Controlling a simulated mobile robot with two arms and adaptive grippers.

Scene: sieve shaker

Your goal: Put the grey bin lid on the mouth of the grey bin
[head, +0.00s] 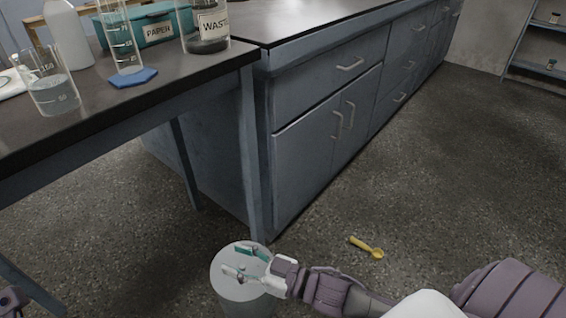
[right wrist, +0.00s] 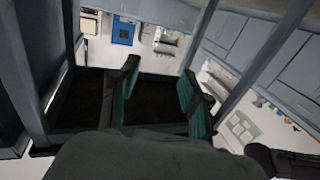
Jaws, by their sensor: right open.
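The grey bin (head: 252,307) stands on the floor at the bottom of the head view, close to the cabinet corner. The grey bin lid (head: 222,264) shows as a pale round disc at the bin's top, with what looks like a small knob in the middle. It appears to cover the mouth; the gripper hides part of its rim, so I cannot tell how evenly it sits. My right gripper (head: 240,261) is over the disc, its fingers apart. In the right wrist view, its teal-padded fingers (right wrist: 158,88) are spread with nothing between them.
A yellow scoop (head: 367,247) lies on the floor right of the bin. The cabinet (head: 310,165) and table leg (head: 250,160) stand just behind the bin. Glassware, including a beaker (head: 54,94), stands on the dark table. The floor to the right is open.

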